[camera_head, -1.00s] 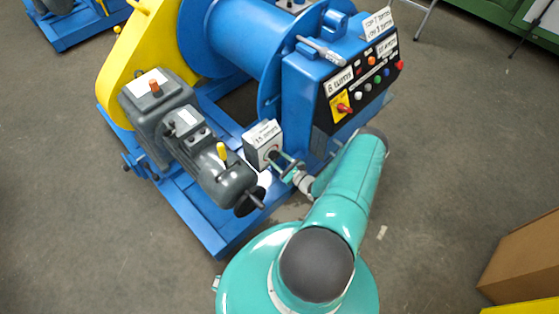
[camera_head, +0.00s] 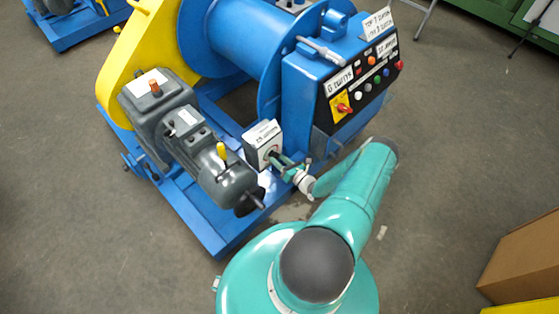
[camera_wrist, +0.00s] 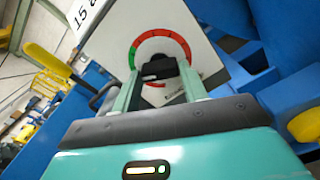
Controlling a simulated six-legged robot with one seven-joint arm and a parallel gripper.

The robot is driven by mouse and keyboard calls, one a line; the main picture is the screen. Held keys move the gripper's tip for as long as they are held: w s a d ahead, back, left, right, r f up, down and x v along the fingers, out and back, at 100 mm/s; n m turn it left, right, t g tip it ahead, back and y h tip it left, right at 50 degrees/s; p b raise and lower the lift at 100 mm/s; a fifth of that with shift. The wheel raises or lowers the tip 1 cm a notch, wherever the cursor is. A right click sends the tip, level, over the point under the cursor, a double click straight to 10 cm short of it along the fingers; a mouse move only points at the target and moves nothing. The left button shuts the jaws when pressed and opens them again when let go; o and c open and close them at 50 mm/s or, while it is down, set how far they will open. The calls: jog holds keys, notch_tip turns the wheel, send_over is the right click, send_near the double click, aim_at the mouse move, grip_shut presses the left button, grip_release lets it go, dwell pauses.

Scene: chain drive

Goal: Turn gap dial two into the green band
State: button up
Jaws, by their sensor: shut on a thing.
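The gap dial is on a white-faced box (camera_head: 264,135) at the front of the blue machine. In the wrist view the dial face (camera_wrist: 158,42) has a ring that is mostly red, with a green band (camera_wrist: 132,57) at its left. A black knob (camera_wrist: 159,68) sits at its centre. My gripper (camera_head: 279,160) reaches the dial from the right. Its two fingers (camera_wrist: 158,80) are shut on the knob, one on each side. I cannot tell exactly where the knob's pointer stands. The fingers hide the lower part of the dial face.
A grey motor (camera_head: 210,160) with a yellow-tipped lever (camera_head: 221,151) stands just left of the dial box. A control panel (camera_head: 362,84) with coloured buttons is up and right of it. A cardboard box (camera_head: 525,255) lies far right. Open floor surrounds my base.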

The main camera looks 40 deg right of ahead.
dwell(0.5)
jog(key=o, duration=1)
jog(key=s, duration=1.4)
jog(key=shift+d, duration=0.2)
jog(key=shift+w, duration=0.1)
